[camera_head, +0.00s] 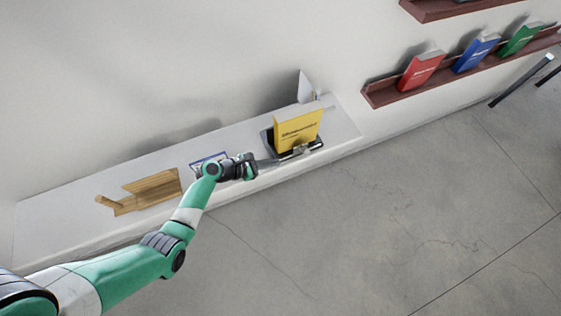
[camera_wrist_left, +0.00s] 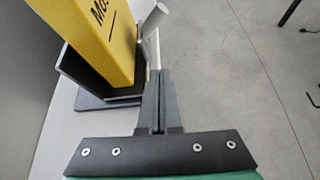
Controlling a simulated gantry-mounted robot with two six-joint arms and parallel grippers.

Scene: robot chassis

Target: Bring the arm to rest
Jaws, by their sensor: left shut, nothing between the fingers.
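My left arm (camera_head: 178,238) reaches in from the lower left over a white shelf. My left gripper (camera_head: 272,161) is shut and empty, its fingertips close to the front of a black stand (camera_head: 313,147) that holds a yellow book (camera_head: 298,130). In the left wrist view the shut fingers (camera_wrist_left: 159,90) point toward the stand's light grey post (camera_wrist_left: 151,20), with the yellow book (camera_wrist_left: 95,40) to their left. I cannot tell whether the fingertips touch the stand. My right gripper does not show.
The white shelf (camera_head: 60,213) also bears a wooden holder (camera_head: 150,192) and a blue-and-white item (camera_head: 207,159) partly behind my wrist. A dark red wall shelf (camera_head: 385,97) holds a red book (camera_head: 421,70), a blue book (camera_head: 475,54) and a green book (camera_head: 520,39).

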